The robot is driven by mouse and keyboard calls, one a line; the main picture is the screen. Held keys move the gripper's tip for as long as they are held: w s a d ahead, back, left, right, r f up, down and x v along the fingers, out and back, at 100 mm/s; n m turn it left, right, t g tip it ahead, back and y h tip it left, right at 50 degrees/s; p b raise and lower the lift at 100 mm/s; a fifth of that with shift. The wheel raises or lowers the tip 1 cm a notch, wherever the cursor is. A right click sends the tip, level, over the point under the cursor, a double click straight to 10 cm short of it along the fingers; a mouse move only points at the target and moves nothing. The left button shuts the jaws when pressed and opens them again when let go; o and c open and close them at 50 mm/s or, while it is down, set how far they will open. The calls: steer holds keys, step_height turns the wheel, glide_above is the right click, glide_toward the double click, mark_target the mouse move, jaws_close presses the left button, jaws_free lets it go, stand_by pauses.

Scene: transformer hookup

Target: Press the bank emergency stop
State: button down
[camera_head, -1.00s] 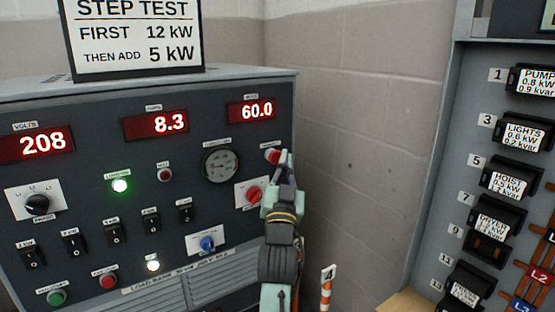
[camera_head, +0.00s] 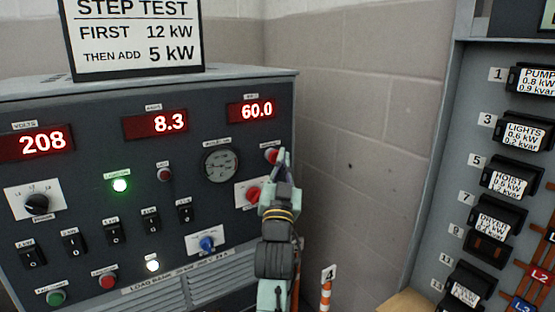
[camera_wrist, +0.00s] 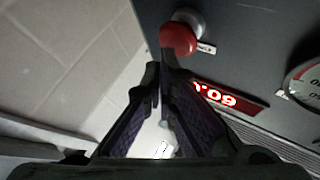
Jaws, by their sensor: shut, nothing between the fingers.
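The emergency stop is a red mushroom button (camera_head: 272,156) at the upper right of the load bank panel (camera_head: 125,205). In the wrist view the red button (camera_wrist: 179,39) on its pale collar lies just beyond my fingertips. My gripper (camera_head: 283,155) is shut and empty, its tips at the button's right edge in the head view. The gripper also shows in the wrist view (camera_wrist: 163,68), with its tips close to the button's face. I cannot tell whether they touch it. The gripper partly hides the button in the head view.
A red knob (camera_head: 253,194) sits below the button, left of my gripper. A round gauge (camera_head: 220,165) and red displays (camera_head: 252,111) are nearby. A block wall (camera_head: 360,130) stands to the right, then a breaker panel (camera_head: 440,190). An orange-striped post (camera_head: 327,290) stands low beside my arm.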

steer(key=shift+w+a, duration=0.2)
steer(key=shift+w, duration=0.1)
steer(key=shift+s+d, duration=0.1)
stand_by(0.4)
steer(key=shift+s+d, duration=0.4)
steer(key=shift+s, duration=0.2)
steer(key=s+d, duration=0.3)
steer(key=s, duration=0.2)
steer(key=shift+d, duration=0.3)
steer(key=shift+w+a, duration=0.1)
steer(key=shift+a, duration=0.05)
stand_by(2.3)
